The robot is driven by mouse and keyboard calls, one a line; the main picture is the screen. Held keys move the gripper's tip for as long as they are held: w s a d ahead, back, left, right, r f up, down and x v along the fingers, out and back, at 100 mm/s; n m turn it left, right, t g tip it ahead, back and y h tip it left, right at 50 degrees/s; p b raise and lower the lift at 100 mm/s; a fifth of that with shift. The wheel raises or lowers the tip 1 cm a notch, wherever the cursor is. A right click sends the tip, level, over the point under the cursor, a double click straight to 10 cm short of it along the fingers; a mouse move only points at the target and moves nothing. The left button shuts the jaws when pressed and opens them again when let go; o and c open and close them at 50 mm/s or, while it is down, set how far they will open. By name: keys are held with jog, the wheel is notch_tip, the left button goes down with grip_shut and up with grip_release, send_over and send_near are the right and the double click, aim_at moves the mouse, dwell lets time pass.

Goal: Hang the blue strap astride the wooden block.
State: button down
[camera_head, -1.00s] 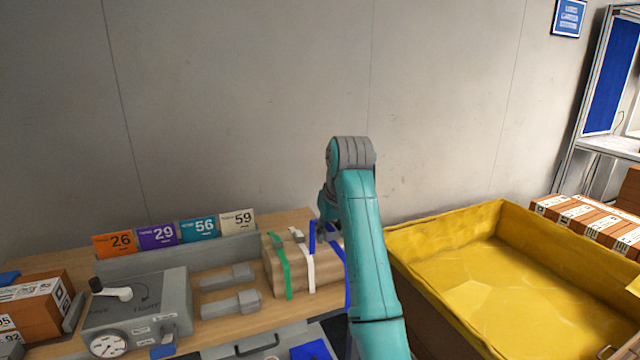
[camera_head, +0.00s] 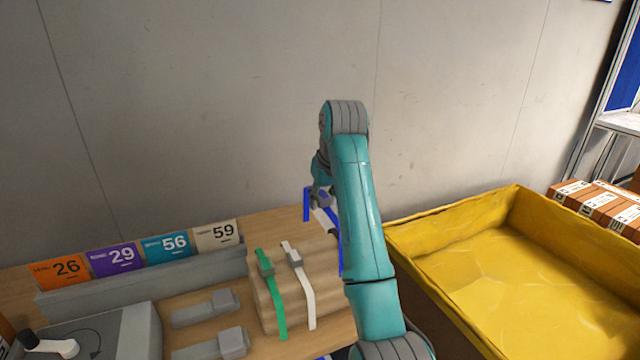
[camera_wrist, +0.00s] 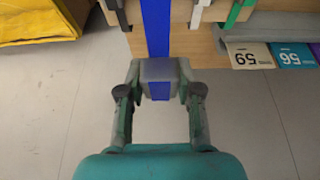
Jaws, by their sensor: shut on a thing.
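The wooden block (camera_head: 296,274) lies on the table, its right part hidden by my arm. A green strap (camera_head: 272,290) and a white strap (camera_head: 302,285) hang over it. My gripper (camera_head: 321,199) is behind and above the block's right part. In the wrist view, my gripper (camera_wrist: 158,82) is shut on the grey buckle of the blue strap (camera_wrist: 156,30). One blue leg (camera_head: 306,206) shows left of the gripper and more blue (camera_head: 340,258) shows beside my arm. Whether the strap touches the block cannot be told.
A yellow-lined bin (camera_head: 450,232) stands right of the table. Grey buckle-shaped pieces (camera_head: 215,308) lie left of the block. Numbered cards (camera_head: 170,246) stand in a grey rack behind them. A grey wall rises behind.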

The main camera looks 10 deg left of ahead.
aim_at(321, 254)
jog(key=shift+w+a+f, duration=0.1)
jog(key=shift+w, duration=0.2)
jog(key=shift+f, duration=7.5)
jog(key=shift+s+f, duration=0.1)
jog(key=shift+f, duration=0.45)
jog(key=shift+f, duration=0.15)
jog(key=c, duration=0.7)
grip_release()
jog(key=shift+f, duration=0.2)
jog(key=shift+r, duration=0.2)
jog(key=shift+r, duration=0.3)
jog(key=v, duration=1.1)
jog(key=shift+s, duration=0.15)
